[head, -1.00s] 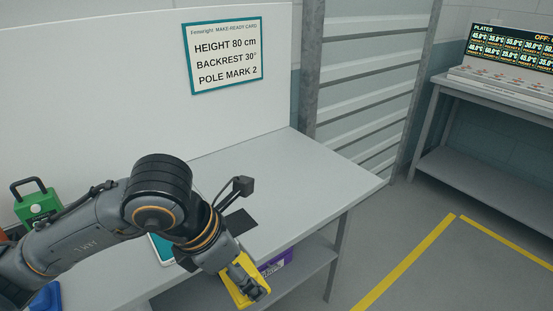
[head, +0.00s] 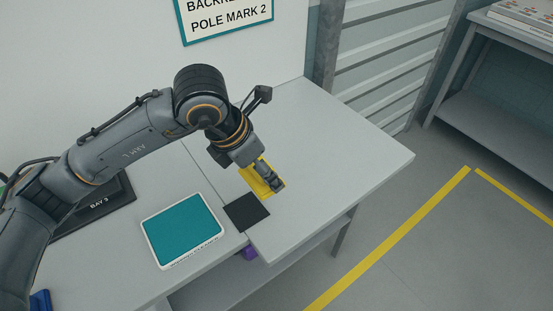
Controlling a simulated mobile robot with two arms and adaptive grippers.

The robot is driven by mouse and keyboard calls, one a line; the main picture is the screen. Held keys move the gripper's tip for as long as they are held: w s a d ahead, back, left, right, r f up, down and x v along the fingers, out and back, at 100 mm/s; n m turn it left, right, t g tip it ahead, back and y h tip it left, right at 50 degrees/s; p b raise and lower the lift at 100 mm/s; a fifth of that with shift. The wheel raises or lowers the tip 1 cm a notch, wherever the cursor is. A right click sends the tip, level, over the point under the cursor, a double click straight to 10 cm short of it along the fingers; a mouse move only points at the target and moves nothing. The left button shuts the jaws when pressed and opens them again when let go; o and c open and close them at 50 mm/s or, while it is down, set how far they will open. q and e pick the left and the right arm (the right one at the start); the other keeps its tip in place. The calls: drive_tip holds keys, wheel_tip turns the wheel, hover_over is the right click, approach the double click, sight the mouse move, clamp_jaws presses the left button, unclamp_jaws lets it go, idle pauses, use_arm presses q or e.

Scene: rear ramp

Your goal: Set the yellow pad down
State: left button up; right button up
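The yellow pad (head: 252,181) is in my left gripper (head: 273,181), over the right part of the grey table, just behind a dark square (head: 247,212). The gripper is shut on the pad and covers part of it. I cannot tell whether the pad touches the tabletop. My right gripper is not in view.
A teal panel with a white border (head: 183,232) lies on the grey table (head: 350,160), left of the dark square. A black tray marked BAY 3 (head: 95,208) is farther left. A purple thing (head: 250,253) is below the tabletop. The table's right part is clear.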

use_arm(q)
drive_tip(key=w+f, duration=0.2)
drive_tip(key=w+d+f+p, duration=0.1)
drive_tip(key=w+f, duration=0.1)
drive_tip(key=w, duration=0.1)
drive_tip(key=w+d+f, duration=0.1)
drive_tip(key=w+f, duration=0.1)
drive_tip(key=f, duration=0.1)
drive_tip(key=shift+w+d+p, duration=0.15)
drive_tip(key=shift+w+p, duration=0.15)
drive_tip(key=shift+p, duration=0.05)
drive_tip(key=shift+w+f, duration=0.1)
drive_tip(key=shift+f, duration=0.25)
wheel_tip(320, 180, down, 2)
drive_tip(key=shift+f+p, duration=0.15)
drive_tip(key=shift+p, duration=0.6)
drive_tip(key=shift+f, duration=0.35)
drive_tip(key=o, duration=1)
drive_tip(key=shift+r, duration=0.1)
